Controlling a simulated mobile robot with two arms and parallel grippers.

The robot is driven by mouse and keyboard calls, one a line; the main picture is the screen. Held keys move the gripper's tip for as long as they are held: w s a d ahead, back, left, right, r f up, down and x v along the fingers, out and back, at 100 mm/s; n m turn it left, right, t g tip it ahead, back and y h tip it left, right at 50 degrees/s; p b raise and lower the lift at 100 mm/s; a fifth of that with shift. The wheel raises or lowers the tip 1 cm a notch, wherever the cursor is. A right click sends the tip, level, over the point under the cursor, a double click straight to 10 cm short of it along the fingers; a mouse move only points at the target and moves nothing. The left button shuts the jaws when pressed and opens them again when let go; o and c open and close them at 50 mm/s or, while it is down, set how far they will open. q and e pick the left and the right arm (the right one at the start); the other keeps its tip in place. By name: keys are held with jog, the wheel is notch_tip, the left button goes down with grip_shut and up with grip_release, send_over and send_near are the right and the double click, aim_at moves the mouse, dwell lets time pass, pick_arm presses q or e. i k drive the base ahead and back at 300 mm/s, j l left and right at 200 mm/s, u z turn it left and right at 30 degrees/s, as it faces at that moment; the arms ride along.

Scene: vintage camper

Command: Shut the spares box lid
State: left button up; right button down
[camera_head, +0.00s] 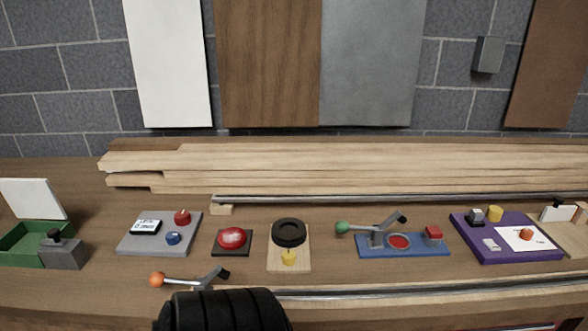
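A green open-topped box (32,246) stands at the far left of the workbench, cut off by the picture's left edge. Its white lid (34,199) is raised, standing up and leaning back at the box's rear edge. This looks like the spares box, though no label shows. A grey block with a black knob (61,251) stands at the box's front right corner and hides part of it. Neither of my gripper's fingertips shows, so both grippers are out of view.
A grey panel (133,245) with buttons lies right of the box. An orange-knobbed lever (178,281) lies in front. A red button (232,238), black ring (289,232), blue clamp base (379,251) and purple board (470,241) continue rightward. Timber (350,160) lies behind.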

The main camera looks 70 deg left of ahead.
aim_at(31, 197)
jog(key=u, duration=3.85)
